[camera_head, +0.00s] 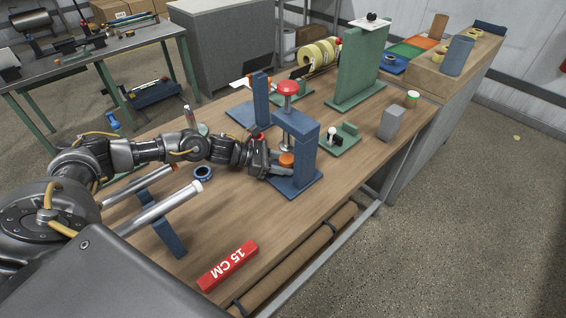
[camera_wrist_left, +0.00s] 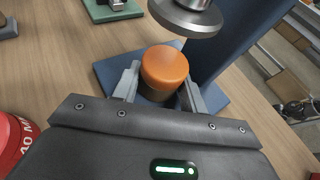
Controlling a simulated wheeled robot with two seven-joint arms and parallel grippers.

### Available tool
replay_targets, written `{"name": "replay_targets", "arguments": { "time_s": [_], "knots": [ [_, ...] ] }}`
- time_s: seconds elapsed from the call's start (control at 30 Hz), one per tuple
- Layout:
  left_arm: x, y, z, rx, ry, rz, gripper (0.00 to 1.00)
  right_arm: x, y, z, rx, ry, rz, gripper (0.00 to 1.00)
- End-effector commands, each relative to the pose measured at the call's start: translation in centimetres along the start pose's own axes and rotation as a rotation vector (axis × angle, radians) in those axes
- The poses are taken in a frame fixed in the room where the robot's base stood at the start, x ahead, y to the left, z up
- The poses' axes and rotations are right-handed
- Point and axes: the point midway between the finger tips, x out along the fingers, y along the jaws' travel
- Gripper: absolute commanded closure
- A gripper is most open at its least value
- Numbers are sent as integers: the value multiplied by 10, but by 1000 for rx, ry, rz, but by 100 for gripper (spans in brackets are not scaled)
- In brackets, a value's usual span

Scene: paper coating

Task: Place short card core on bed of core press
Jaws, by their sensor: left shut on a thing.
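The short card core (camera_head: 287,159) is a small cylinder with an orange top and a darker lower side; it also shows in the left wrist view (camera_wrist_left: 165,66). My left gripper (camera_head: 278,165) is shut on it, with one finger on each side. The core is upright over the blue bed (camera_head: 301,184) of the core press (camera_head: 297,125), below the round metal ram (camera_wrist_left: 187,14). I cannot tell whether its underside touches the bed, as the gripper hides it. The press has a blue frame and a red knob (camera_head: 289,88). My right gripper is out of view.
A red block marked 15 CM (camera_head: 228,266) lies near the front edge. A blue ring (camera_head: 203,173) and a rack with metal tubes (camera_head: 166,207) are at the left. A green fixture (camera_head: 339,139) and grey block (camera_head: 391,123) stand right of the press. The wood between is clear.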

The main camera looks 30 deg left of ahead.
Motion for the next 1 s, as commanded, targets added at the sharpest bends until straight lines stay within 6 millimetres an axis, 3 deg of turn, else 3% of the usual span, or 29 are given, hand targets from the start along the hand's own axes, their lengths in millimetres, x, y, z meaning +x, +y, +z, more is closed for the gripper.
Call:
{"name": "replay_targets", "arguments": {
  "time_s": [0.2,0.23,0.37,0.77,1.0],
  "knots": [
    [2,0,-5,0,0,0,79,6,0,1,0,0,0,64],
    [1,0,-3,0,0,0,54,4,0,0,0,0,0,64],
    [1,0,-3,0,0,0,37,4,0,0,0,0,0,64],
    [-3,0,1,0,0,1,36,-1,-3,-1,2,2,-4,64],
    [-48,1,-4,1,3,4,36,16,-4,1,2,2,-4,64]
  ]
}}
